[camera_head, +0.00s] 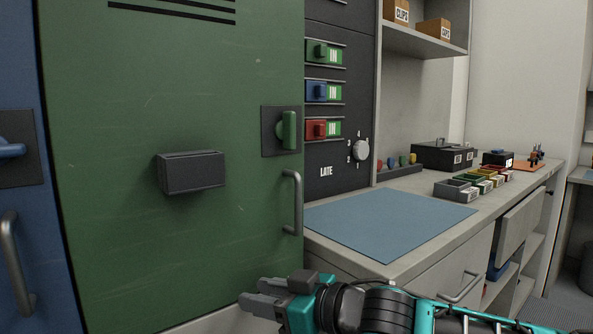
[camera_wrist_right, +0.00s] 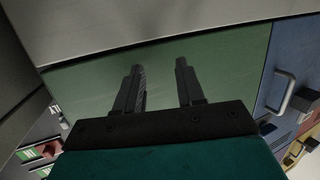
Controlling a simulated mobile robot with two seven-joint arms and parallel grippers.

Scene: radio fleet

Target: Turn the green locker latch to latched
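The green locker (camera_head: 130,110) fills the left half of the head view, with its door closed. Its green latch handle (camera_head: 289,130) stands upright on a dark square plate at the door's right side. A grey pull handle (camera_head: 293,203) is below the latch. My right gripper (camera_head: 258,298) is low in front of the locker door, below the latch and apart from it. In the right wrist view its two fingers (camera_wrist_right: 160,85) are spread with nothing between them, and the green door shows behind. My left gripper is in neither view.
A dark box (camera_head: 191,172) juts from the locker door. The counter with a blue mat (camera_head: 390,222) is to the right, holding several small bins (camera_head: 455,188). A dark panel (camera_head: 338,180) with colored switches and a knob stands beside the locker. A blue locker (camera_head: 25,190) is at left.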

